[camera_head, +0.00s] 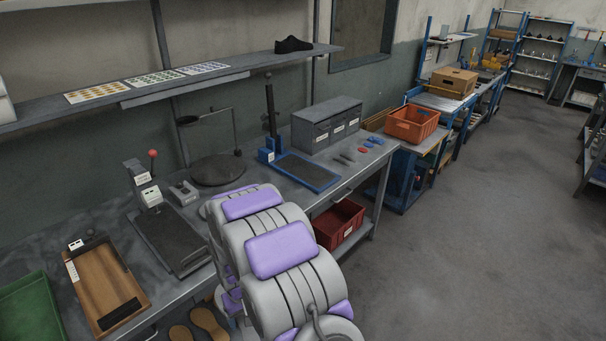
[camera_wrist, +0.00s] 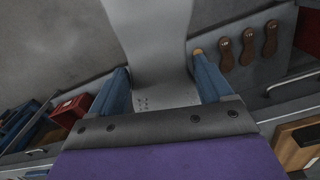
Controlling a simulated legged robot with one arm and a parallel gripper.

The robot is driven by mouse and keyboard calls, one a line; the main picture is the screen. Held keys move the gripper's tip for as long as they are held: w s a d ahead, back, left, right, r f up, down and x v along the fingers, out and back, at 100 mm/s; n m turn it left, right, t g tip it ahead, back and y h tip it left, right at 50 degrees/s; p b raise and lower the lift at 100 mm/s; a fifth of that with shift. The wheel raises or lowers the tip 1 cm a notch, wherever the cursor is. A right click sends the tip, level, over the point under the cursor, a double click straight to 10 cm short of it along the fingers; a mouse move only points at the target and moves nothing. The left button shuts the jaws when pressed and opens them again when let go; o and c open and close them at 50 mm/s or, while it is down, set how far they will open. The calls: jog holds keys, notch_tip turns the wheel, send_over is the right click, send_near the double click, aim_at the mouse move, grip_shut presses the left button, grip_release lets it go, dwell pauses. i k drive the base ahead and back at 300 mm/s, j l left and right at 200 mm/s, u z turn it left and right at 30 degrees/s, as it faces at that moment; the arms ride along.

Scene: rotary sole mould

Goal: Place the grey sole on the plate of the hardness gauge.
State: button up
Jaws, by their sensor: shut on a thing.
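In the wrist view my gripper (camera_wrist: 160,65) has its two blue fingers on either side of the grey sole (camera_wrist: 160,35), shut on it. The sole is a smooth pale grey piece reaching past the top edge, with small dark dots near its close end. My own arm hides gripper and sole in the head view. On the bench, a device with a red-knobbed lever (camera_head: 146,188) stands at a dark plate (camera_head: 165,238). A blue-based stand with a dark column (camera_head: 271,115) has a blue-rimmed plate (camera_head: 305,172). I cannot tell which is the hardness gauge.
A wooden board (camera_head: 100,280) and green tray (camera_head: 32,312) are at the left. A round dark disc (camera_head: 217,170) and grey drawer cabinet (camera_head: 327,124) stand at the back. Brown soles (camera_wrist: 248,45) and a red crate (camera_wrist: 70,110) are below the bench top.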

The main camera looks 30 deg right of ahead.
aim_at(304, 169)
jog(key=i+l, duration=0.15)
jog(key=l, duration=0.3)
jog(key=i+l, duration=0.15)
jog(key=l, duration=0.3)
jog(key=i+l, duration=0.15)
jog(key=l, duration=0.3)
jog(key=i+l, duration=0.15)
jog(key=l, duration=0.3)
jog(key=i+l, duration=0.1)
jog(key=l, duration=0.35)
jog(key=i+l, duration=0.15)
jog(key=l, duration=0.25)
jog(key=i+l, duration=0.15)
jog(key=l, duration=0.3)
jog(key=i+l, duration=0.15)
jog(key=l, duration=0.3)
jog(key=i+l, duration=0.35)
jog(key=i, duration=0.15)
jog(key=i+l, duration=0.35)
jog(key=i, duration=0.1)
